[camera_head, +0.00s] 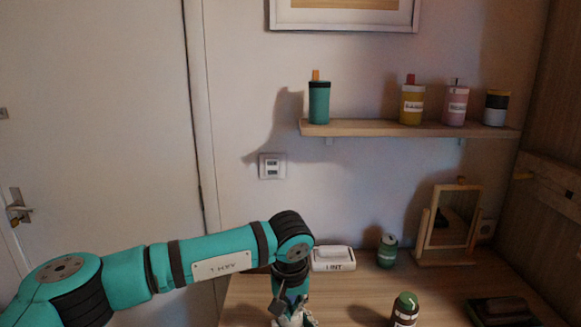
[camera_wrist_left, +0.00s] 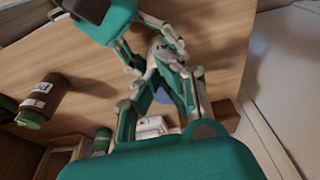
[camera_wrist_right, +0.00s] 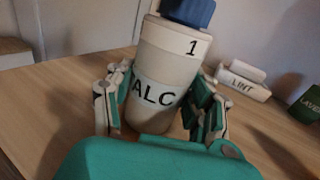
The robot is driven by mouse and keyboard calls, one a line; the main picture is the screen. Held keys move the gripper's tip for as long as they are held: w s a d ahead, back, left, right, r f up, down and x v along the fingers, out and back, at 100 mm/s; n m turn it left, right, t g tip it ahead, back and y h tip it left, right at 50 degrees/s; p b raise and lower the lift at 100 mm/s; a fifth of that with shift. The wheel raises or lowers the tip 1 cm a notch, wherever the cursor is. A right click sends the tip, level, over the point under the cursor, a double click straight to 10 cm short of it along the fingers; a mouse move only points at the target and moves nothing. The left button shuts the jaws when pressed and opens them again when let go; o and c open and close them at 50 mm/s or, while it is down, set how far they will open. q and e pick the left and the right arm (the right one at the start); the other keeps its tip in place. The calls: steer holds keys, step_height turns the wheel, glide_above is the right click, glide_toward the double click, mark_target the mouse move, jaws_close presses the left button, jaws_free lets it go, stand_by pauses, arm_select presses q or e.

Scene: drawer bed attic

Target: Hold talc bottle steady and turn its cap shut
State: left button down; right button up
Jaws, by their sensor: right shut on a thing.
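The talc bottle (camera_wrist_right: 160,75) is cream, with a white label reading "ALC" and a "1" near its top. It stands upright in the right wrist view. A blue cap (camera_wrist_right: 188,10) sits on top of it, cut off by the frame edge. My right gripper (camera_wrist_right: 160,105) is shut on the bottle's body. My left gripper (camera_head: 292,318) points down at the bottom of the head view. In the left wrist view its fingers (camera_wrist_left: 162,88) are apart, with a blue patch, apparently the cap, between them. Fingers hide much of the bottle there.
A white "LINT" box (camera_head: 333,259), a green can (camera_head: 387,251) and a mirror (camera_head: 450,225) stand behind on the table. A brown bottle with green lid (camera_head: 405,308) and a dark tray (camera_head: 500,311) are to the right. A wall shelf (camera_head: 400,129) holds several containers.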

arm_select(q)
steer(key=shift+f, duration=0.3)
steer(key=shift+w, duration=0.4)
stand_by(0.4)
steer(key=shift+a+r, duration=0.1)
steer(key=shift+a, duration=0.1)
stand_by(0.4)
steer(key=shift+s, duration=0.15)
steer(key=shift+w+v, duration=0.75)
steer(key=shift+v, duration=2.65)
steer(key=s+x, duration=0.1)
steer(key=x, duration=0.5)
steer(key=shift+s+d+f, duration=0.25)
steer(key=shift+s+f, duration=0.15)
steer(key=shift+s, duration=0.05)
steer(key=shift+f, duration=0.1)
steer(key=shift+w, duration=0.45)
